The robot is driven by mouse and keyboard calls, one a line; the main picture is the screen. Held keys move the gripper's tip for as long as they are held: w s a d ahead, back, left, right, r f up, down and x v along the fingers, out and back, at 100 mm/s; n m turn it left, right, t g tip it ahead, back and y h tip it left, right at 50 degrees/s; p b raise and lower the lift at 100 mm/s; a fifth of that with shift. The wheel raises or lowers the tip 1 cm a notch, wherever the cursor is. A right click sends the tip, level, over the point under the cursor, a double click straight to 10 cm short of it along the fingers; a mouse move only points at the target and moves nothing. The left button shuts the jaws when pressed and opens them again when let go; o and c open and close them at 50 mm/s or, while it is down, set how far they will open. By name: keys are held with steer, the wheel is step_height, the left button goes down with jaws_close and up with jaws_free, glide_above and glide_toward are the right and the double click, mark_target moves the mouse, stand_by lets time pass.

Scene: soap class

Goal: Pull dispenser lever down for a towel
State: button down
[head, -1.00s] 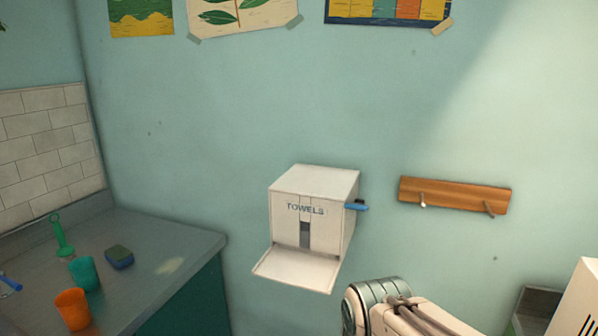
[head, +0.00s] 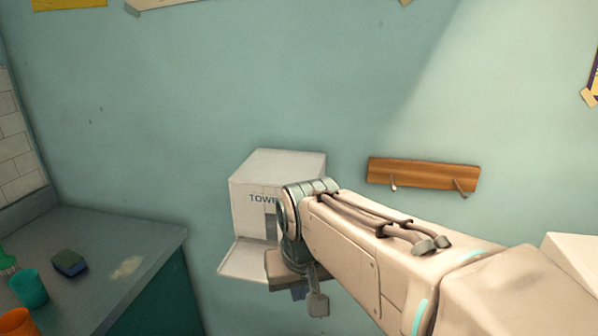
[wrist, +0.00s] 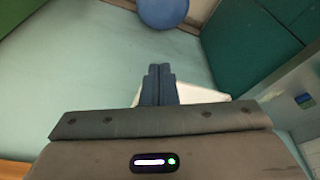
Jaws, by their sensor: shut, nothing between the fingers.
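The white towel dispenser (head: 272,164) is on the wall in the head view, with its front tray (head: 236,262) folded out. My arm covers its right and lower front, and the blue lever on its right side is hidden. My gripper (head: 298,293) points down beside the tray in the head view, mostly behind my own wrist. In the wrist view my gripper (wrist: 160,70) is shut and empty, with a pale piece, likely the tray (wrist: 212,88), behind the fingers. I cannot tell whether anything touches.
A wooden peg rail (head: 420,173) is on the wall right of the dispenser. A counter (head: 105,235) at left holds a sponge (head: 70,263), a teal cup (head: 28,288) and an orange cup (head: 17,322). A blue ball (wrist: 163,11) lies on the floor.

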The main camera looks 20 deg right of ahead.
steer(key=w+d+r+m+h+p, duration=0.1)
steer(key=w+d+r, duration=0.4)
steer(key=r, duration=0.7)
steer(key=w+d+r+m+p, duration=0.4)
steer(key=w+r, duration=0.3)
steer(key=r, duration=0.6)
steer(key=shift+w+d+r+h+p, duration=0.2)
steer(key=shift+d+h+p, duration=0.2)
steer(key=shift+d, duration=0.45)
steer(key=shift+f, duration=0.1)
steer(key=p+x, duration=0.1)
steer(key=x, duration=0.8)
steer(key=shift+w+d+f, duration=0.1)
steer(key=shift+w+f, duration=0.05)
steer(key=shift+f, duration=0.2)
steer(key=f, duration=0.1)
steer(key=s+f, duration=0.1)
steer(key=shift+a+f+p, duration=0.3)
steer(key=shift+a, duration=0.05)
steer(key=shift+s+a+f, duration=0.1)
steer(key=shift+s+f, duration=0.05)
steer(key=shift+f, duration=0.4)
steer(key=shift+s+f+b, duration=0.1)
steer(key=shift+f+b, duration=0.1)
steer(key=shift+b, duration=0.1)
